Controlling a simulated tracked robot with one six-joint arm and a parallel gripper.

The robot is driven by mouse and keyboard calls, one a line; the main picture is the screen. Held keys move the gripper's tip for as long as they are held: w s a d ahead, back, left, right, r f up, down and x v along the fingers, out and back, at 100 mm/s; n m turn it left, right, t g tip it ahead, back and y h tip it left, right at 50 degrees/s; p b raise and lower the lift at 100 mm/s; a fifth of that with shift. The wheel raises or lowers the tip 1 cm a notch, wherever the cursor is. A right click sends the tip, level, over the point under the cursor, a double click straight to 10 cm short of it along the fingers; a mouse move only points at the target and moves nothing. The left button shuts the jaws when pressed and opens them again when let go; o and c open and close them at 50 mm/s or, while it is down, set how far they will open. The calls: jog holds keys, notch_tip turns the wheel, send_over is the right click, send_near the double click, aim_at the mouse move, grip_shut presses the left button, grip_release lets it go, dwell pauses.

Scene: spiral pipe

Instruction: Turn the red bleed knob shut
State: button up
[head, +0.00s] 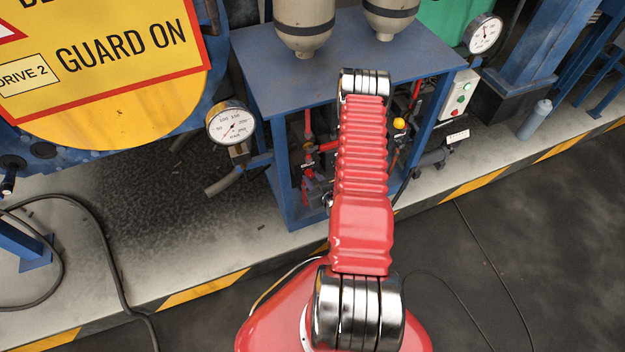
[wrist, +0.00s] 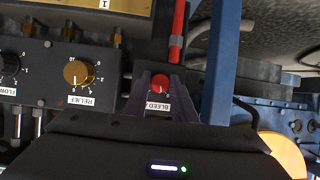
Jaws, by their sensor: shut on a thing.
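The red bleed knob (wrist: 161,84) shows in the wrist view, just above a white label reading "BLEED" (wrist: 158,106). My gripper (wrist: 160,82) has its two dark fingers on either side of the knob, shut on it. The knob's face stays visible between the fingertips. A white mark shows low on the knob. In the head view my red arm reaches into the blue frame (head: 262,95) and hides the knob and the gripper.
A brass RELIEF knob (wrist: 78,73) and a black FLOW knob (wrist: 10,70) sit left of the bleed knob. A red handle (wrist: 178,35) is close above it. A blue post (wrist: 221,60) stands to the right. Gauges (head: 230,123) flank the frame.

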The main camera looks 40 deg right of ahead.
jog(key=n+h, duration=0.2)
jog(key=n+g+h, duration=0.1)
jog(key=n, duration=0.1)
jog(key=shift+a+f, duration=0.1)
jog(key=shift+a, duration=0.15)
jog(key=shift+w, duration=0.1)
dwell(0.3)
jog(key=o, duration=1)
jog(key=shift+o, duration=0.2)
